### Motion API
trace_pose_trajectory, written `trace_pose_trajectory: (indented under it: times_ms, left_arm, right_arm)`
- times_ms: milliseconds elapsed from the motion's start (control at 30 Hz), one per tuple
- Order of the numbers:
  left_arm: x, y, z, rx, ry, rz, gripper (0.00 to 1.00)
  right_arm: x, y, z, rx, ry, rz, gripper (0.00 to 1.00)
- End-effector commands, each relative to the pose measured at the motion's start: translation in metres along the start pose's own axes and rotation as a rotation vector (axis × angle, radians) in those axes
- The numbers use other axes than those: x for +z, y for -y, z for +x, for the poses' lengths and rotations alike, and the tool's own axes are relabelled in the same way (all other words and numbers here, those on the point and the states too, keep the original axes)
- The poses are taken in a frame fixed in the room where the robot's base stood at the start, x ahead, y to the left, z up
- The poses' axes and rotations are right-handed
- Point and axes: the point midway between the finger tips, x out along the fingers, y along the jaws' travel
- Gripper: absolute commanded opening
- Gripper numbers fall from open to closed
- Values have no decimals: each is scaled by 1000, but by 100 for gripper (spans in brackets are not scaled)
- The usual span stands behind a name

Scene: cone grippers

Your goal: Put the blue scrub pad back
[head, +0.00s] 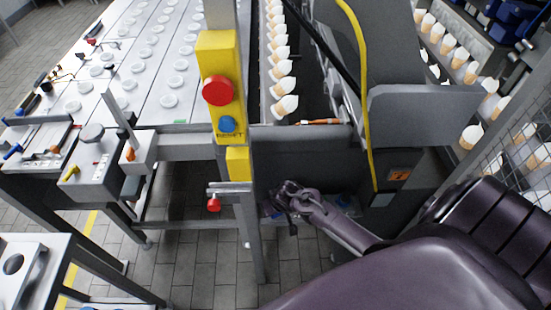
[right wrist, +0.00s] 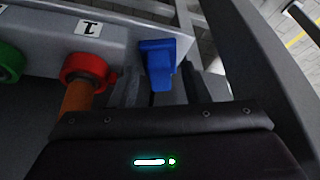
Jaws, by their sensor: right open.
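A bright blue piece (right wrist: 158,62), which looks like the blue scrub pad, shows in the right wrist view at the edge of a grey panel. It lies just ahead of my right gripper (right wrist: 165,88), roughly between its two grey fingers, which are apart. I cannot tell whether they touch it. In the head view my right gripper (head: 287,200) is low at the grey machine frame, over a low shelf. Small blue spots (head: 343,199) show on that shelf, too small to identify. My left gripper is not in view.
In the right wrist view, a red ring (right wrist: 86,68) around an orange-brown handle and a green ring (right wrist: 10,62) sit left of the blue piece. A label (right wrist: 88,28) is above. In the head view, a yellow post (head: 221,75) stands left of my right arm.

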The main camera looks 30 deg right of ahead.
Motion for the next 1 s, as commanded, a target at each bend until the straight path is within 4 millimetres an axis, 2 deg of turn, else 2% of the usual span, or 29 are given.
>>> trace_pose_trajectory:
  times_ms: [167,267,700,833,1000]
  left_arm:
    - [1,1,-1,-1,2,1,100]
    - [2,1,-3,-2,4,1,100]
    - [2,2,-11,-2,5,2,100]
    - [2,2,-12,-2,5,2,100]
    - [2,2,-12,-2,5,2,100]
  right_arm:
    - [-1,0,-4,0,-1,0,43]
    - [-1,1,-15,-2,-1,0,43]
    - [-1,1,-101,-3,-1,2,43]
    - [-1,1,-115,-3,-1,1,43]
    - [-1,0,-122,-1,1,1,43]
